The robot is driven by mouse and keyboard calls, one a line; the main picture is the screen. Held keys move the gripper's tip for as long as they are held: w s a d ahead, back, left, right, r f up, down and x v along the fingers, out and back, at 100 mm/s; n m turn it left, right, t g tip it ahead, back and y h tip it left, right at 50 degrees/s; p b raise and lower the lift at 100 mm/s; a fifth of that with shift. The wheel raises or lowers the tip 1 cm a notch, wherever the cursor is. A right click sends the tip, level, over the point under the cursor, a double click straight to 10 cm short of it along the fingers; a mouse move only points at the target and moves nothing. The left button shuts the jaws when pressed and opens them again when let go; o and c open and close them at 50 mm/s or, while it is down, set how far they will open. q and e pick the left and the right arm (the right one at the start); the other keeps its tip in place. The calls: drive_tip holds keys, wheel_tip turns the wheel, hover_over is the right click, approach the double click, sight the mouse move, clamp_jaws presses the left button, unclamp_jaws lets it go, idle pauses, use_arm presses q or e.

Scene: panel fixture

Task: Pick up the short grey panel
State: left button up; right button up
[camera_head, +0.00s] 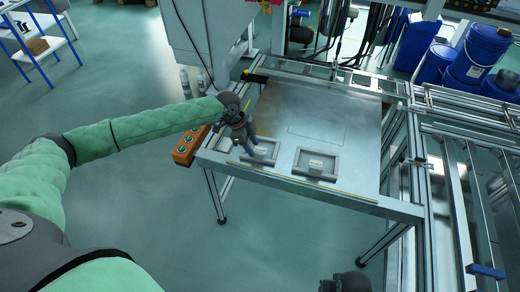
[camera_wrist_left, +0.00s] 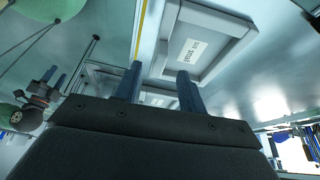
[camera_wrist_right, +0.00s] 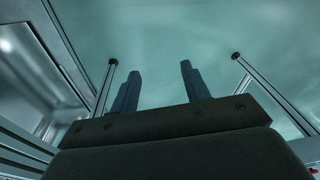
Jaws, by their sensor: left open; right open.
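Two shallow grey rectangular trays or panels with white labels lie along the table's front edge in the head view: a right one (camera_head: 299,172) and a middle one (camera_head: 270,160). A third flat grey shape (camera_head: 224,145) shows left of them, partly behind my gripper. I cannot tell which is the short grey panel. My left gripper (camera_head: 250,153) is open and empty at the left side of the middle one, above the table. In the left wrist view a labelled grey piece (camera_wrist_left: 237,28) lies beyond the open fingers (camera_wrist_left: 160,82). My right gripper (camera_wrist_right: 156,82) is open and empty over the floor.
The metal table (camera_head: 345,105) has a clear middle with a thin outlined rectangle. An orange button box (camera_head: 186,150) is on its left edge. Aluminium frames (camera_head: 420,190) stand at the right, blue drums (camera_head: 476,55) behind them.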

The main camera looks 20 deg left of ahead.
sight(257, 153)
use_arm(q)
drive_tip(key=p+x, duration=0.1)
drive_tip(key=x, duration=0.2)
drive_tip(key=shift+s+d+f, duration=0.1)
drive_tip(key=shift+d+f, duration=0.2)
drive_tip(key=shift+d+f+p, duration=0.1)
drive_tip(key=shift+f+p, duration=0.2)
drive_tip(key=shift+f, duration=0.1)
clamp_jaws()
use_arm(e)
wheel_tip(257, 153, down, 8)
drive_tip(key=shift+s+d, duration=0.2)
